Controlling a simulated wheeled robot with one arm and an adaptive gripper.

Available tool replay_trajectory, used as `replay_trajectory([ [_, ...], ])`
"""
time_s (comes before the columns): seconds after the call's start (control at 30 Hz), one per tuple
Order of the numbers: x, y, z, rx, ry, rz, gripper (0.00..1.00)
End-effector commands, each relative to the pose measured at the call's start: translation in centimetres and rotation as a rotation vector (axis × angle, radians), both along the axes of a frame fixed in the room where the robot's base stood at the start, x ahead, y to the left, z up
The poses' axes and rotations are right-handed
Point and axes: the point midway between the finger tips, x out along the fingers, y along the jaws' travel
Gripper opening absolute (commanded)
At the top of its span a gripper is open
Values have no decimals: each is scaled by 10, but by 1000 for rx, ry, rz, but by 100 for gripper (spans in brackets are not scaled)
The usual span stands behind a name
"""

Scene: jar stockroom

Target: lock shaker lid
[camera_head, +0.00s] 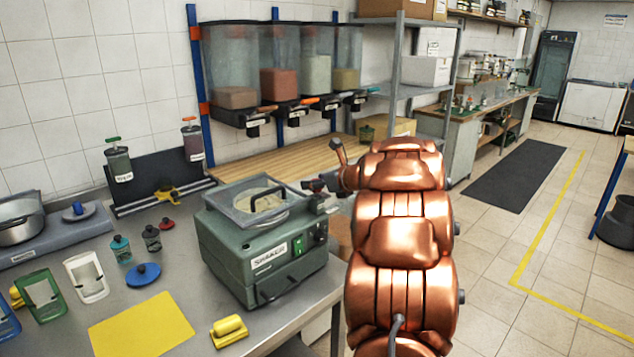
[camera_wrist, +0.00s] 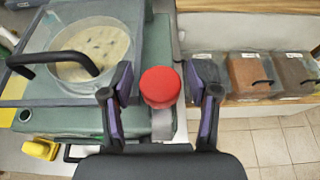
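The green shaker (camera_head: 265,245) stands on the steel bench, its label facing front. Its clear lid (camera_head: 242,212) with a black handle lies down over the top; the lid also shows in the wrist view (camera_wrist: 115,17), with a round pale pan beneath it. A red round knob (camera_wrist: 161,86) sits at the shaker's side on a grey strip. My gripper (camera_wrist: 159,72) is open, with its purple-padded fingers on either side of the knob and gaps visible. In the head view, my gripper (camera_head: 322,184) is at the shaker's right edge, partly hidden by my arm.
Clear dispensers (camera_head: 231,65) hang behind, above a wooden counter (camera_head: 290,150). Floor at the right is open around a dark mat (camera_head: 515,173).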

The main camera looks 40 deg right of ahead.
Motion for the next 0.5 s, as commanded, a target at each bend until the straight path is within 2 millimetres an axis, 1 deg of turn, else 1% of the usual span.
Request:
replay_trajectory([
  [0.03,0,0,0,0,0,0,51],
  [0.4,0,0,0,0,0,-1,13],
  [0.47,0,0,0,0,0,-1,7],
  [0.5,0,0,0,0,1,0,5],
])
